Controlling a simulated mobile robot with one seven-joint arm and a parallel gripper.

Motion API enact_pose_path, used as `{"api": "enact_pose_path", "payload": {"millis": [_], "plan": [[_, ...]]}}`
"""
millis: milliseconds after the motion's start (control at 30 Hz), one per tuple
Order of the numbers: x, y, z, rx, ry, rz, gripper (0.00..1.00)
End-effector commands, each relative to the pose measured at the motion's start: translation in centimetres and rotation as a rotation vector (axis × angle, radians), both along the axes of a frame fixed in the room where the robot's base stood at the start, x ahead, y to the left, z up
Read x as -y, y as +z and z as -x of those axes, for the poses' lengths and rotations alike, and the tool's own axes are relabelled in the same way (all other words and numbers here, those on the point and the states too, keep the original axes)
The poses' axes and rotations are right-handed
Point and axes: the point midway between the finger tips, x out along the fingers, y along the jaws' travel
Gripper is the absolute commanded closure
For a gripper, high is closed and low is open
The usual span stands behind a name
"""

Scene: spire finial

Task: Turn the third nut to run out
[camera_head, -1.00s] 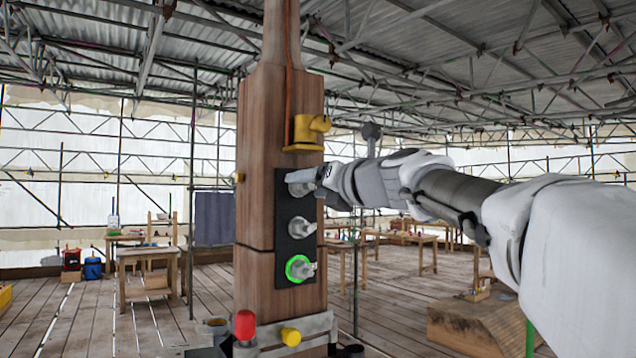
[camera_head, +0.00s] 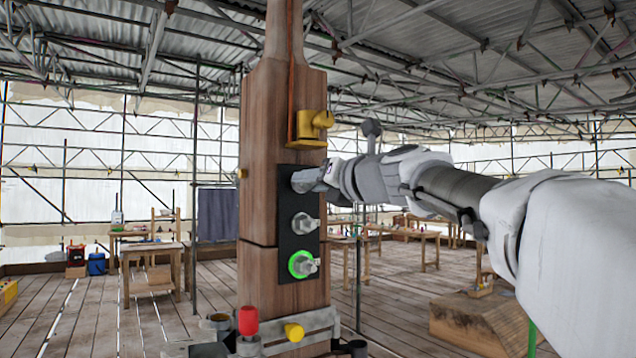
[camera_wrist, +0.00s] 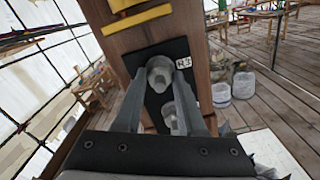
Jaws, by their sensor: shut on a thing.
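A black plate (camera_head: 288,236) on the wooden post (camera_head: 258,190) carries three grey nuts in a column. My gripper (camera_head: 318,181) is shut on the top nut (camera_head: 300,183), which it partly hides. In the wrist view, this nut (camera_wrist: 159,74) sits between the two fingers of my gripper (camera_wrist: 161,84), beside a small white label (camera_wrist: 183,63) that seems to read N3. The middle nut (camera_head: 303,224) is free and also shows low between the fingers in the wrist view (camera_wrist: 170,115). The bottom nut (camera_head: 306,265) has a glowing green ring around it.
A yellow bracket (camera_head: 310,129) juts from the post just above the plate. A metal clamp with a red knob (camera_head: 248,320) and a yellow knob (camera_head: 293,332) surrounds the post's foot. Workbenches (camera_head: 150,258) stand behind on the plank floor.

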Motion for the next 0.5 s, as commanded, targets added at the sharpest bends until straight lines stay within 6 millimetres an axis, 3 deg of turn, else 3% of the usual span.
{"api": "enact_pose_path", "payload": {"millis": [500], "plan": [[-0.02, -0.04, 0.02, 0.145, 0.001, 0.214, 1.00]]}}
